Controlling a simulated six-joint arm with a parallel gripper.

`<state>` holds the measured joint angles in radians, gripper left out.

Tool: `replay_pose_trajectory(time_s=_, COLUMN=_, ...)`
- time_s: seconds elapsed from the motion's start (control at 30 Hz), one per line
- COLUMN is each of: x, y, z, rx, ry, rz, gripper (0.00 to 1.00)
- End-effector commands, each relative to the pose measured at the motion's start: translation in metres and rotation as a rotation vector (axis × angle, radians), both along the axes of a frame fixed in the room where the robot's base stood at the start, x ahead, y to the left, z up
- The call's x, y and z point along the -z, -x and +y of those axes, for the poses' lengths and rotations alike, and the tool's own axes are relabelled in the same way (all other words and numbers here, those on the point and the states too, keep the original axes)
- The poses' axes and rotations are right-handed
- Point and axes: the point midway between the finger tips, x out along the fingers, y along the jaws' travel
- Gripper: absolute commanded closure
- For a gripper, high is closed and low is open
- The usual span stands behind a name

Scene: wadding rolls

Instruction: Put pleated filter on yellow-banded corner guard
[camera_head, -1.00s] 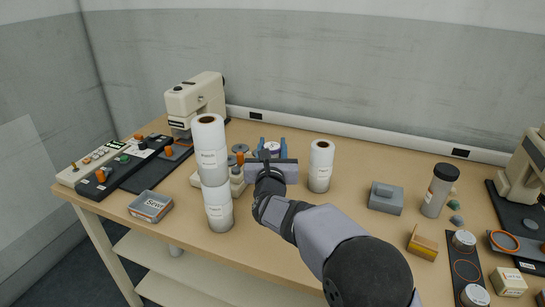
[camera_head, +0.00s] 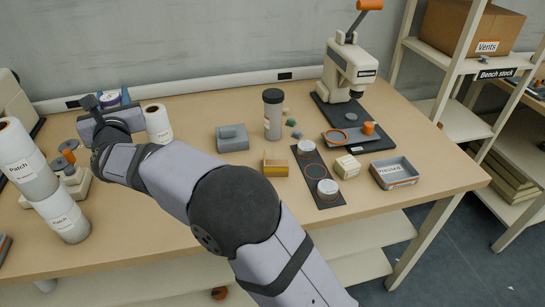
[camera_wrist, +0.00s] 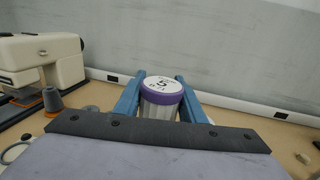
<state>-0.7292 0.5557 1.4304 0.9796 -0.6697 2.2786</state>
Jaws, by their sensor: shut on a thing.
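My gripper (camera_head: 112,101) is shut on the pleated filter (camera_head: 110,97), a short white ribbed cylinder with a purple rim. In the wrist view the filter (camera_wrist: 161,98) is upright between the two blue fingers, its printed round top showing; its lower part is hidden. In the head view my gripper is at the left, behind the bench's near rolls and beside a single white roll. A small block with a yellow side (camera_head: 276,164), which looks like the yellow-banded corner guard, lies mid-bench to the right, well apart from my gripper.
Stacked white rolls (camera_head: 27,163) stand left of my arm, and a single roll (camera_head: 158,124) stands close right of the gripper. Around the block are a grey box (camera_head: 232,138), a dark-lidded canister (camera_head: 273,118), a dark strip with round tins (camera_head: 313,170) and a cream box (camera_head: 347,167).

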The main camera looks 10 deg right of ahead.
Motion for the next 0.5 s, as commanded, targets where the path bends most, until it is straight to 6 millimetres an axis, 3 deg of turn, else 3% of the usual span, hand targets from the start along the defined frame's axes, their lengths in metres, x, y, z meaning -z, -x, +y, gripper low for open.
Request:
replay_pose_trajectory(time_s=0.27, x=-0.009, y=-0.017, z=-0.117, rx=0.318, ry=-0.001, rz=0.0, gripper=0.86)
replay_pose_trajectory(time_s=0.5, x=-0.007, y=-0.002, z=-0.234, rx=0.658, ry=0.001, rz=0.001, gripper=0.86)
